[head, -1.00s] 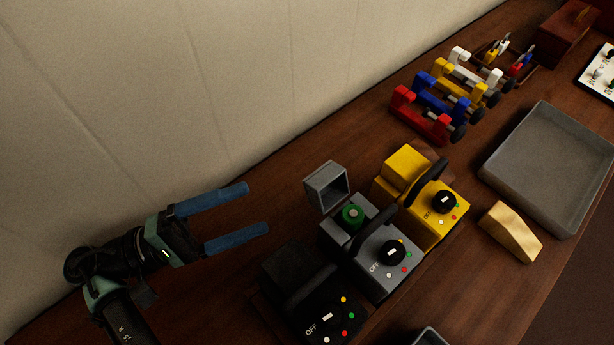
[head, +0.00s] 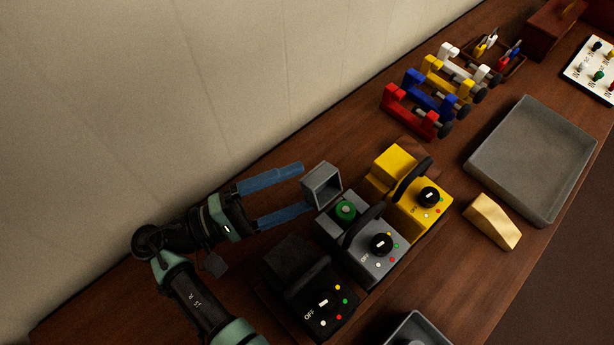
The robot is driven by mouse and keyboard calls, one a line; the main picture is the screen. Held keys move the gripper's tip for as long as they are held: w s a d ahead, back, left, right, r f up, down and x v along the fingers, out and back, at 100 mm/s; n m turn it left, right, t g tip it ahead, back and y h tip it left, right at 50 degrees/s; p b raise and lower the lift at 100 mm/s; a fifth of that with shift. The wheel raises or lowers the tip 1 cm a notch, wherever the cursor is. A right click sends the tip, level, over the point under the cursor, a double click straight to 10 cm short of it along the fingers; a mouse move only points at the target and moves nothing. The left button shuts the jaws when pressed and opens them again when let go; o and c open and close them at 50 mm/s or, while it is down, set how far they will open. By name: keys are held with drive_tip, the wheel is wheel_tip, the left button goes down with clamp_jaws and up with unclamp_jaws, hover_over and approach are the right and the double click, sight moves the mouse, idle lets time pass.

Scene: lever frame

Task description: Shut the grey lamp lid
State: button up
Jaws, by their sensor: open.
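The grey lamp lid (head: 322,186) is a hollow square cap. It stands swung open, its hollow side showing, at the back of the grey lamp box (head: 372,268). The green lamp (head: 345,211) on that box is uncovered. The box also carries a black handle and a black knob near the word OFF. My gripper (head: 306,187) is open and empty, with two blue fingers pointing right. Its fingertips are close to the left side of the lid, one further back and one nearer the front. I cannot tell whether either finger touches the lid.
A black box (head: 331,314) stands in front of the grey one, and a yellow box (head: 412,215) behind it to the right. Coloured clamps (head: 418,117), a grey tray (head: 540,150) and a tan wedge (head: 492,222) lie further right. The wall is close behind my gripper.

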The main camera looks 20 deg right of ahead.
drive_tip(key=shift+d+r+p, duration=0.15)
drive_tip(key=shift+d+p, duration=0.4)
drive_tip(key=shift+d, duration=0.75)
drive_tip(key=c, duration=1.4)
